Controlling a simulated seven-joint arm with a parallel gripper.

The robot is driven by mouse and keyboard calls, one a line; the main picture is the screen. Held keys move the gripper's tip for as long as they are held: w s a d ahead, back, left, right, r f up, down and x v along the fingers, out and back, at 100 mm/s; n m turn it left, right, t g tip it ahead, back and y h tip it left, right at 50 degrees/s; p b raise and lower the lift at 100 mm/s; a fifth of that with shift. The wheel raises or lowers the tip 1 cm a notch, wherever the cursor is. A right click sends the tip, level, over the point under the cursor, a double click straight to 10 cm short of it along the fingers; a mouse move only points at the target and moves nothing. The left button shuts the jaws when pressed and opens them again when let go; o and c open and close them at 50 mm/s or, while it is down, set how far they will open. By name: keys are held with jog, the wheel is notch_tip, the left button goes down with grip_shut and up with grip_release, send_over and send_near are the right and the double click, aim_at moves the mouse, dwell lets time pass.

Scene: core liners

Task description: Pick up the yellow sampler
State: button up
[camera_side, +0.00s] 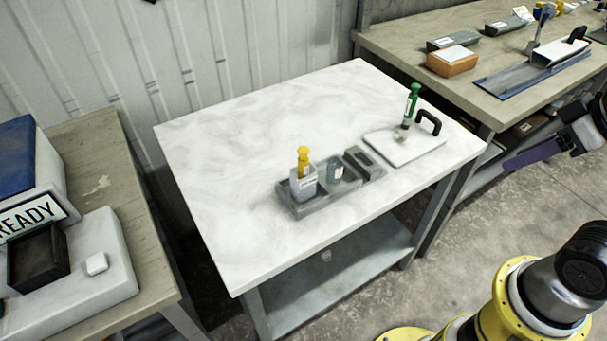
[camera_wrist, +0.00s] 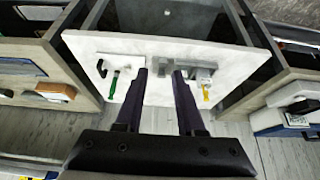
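The yellow sampler (camera_side: 303,160) stands upright in a pale cup (camera_side: 303,184) at the left end of a grey tray (camera_side: 327,203) on the white marbled table. Its lower part is hidden by the cup. In the wrist view the yellow sampler (camera_wrist: 206,92) shows right of the fingers. My gripper (camera_wrist: 160,73) has two dark purple fingers, which are apart with nothing between them. In the side view my gripper (camera_side: 510,164) is at the right edge, off the table and far from the sampler.
A clear jar (camera_side: 336,172) sits in the tray. Side benches flank the table. The table's left and back are clear.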

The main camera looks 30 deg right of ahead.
jog(key=o, duration=0.4)
jog(key=shift+c, duration=0.2)
